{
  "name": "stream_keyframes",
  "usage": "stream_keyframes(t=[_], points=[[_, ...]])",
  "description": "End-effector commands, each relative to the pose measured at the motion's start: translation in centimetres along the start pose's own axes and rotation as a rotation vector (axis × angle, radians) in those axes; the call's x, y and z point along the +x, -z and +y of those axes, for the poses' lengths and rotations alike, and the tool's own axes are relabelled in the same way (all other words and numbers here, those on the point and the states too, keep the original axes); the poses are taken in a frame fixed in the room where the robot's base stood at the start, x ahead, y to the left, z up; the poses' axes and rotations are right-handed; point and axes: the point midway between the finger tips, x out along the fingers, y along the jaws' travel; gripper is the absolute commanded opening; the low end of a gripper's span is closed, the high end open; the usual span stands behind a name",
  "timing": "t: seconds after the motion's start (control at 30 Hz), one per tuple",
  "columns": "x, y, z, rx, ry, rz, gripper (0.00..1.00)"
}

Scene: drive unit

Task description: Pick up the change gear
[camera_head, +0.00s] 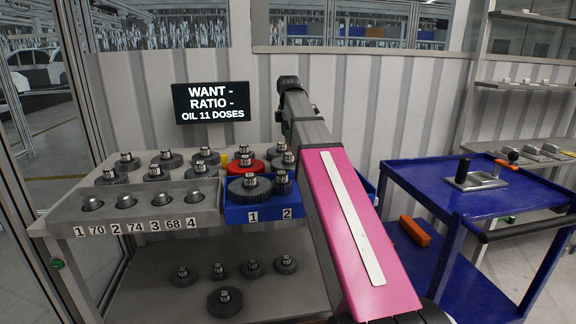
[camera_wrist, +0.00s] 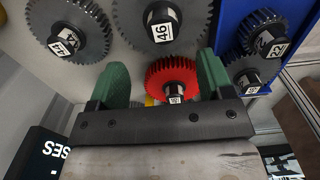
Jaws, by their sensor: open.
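Several dark grey change gears with labelled hubs stand on the bench, and one red gear (camera_head: 245,165) stands among them behind the blue tray. In the wrist view the red gear (camera_wrist: 173,78) shows between my open green fingers, nearer the right one. My gripper (camera_wrist: 161,65) is open and empty. A grey gear marked 46 (camera_wrist: 163,28) lies just beyond the fingertips, and one marked 44 (camera_wrist: 68,42) is to the left. In the head view my arm hides most of the gripper.
The blue tray (camera_head: 235,215), marked 1 and 2, holds gears. A grey rack (camera_head: 150,216) with pegs is left of it. A screen (camera_head: 211,103) reads "WANT - RATIO - OIL 11 DOSES". More gears (camera_head: 224,302) sit on the lower shelf. A blue cart (camera_head: 440,185) stands right.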

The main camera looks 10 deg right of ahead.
Motion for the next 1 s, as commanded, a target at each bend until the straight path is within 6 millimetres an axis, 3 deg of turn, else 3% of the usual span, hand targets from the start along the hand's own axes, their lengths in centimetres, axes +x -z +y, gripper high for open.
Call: stream_keyframes(t=[0.2,0.43,0.7,1.0], points=[[3.1,0.0,-0.1,0.0,0.002,0.0,0.73],[4.5,0.0,-0.2,0.0,0.001,0.0,0.73],[8.0,0.0,-0.4,0.0,0.002,0.0,0.73],[8.7,0.0,-0.3,0.0,0.0,0.0,0.73]])
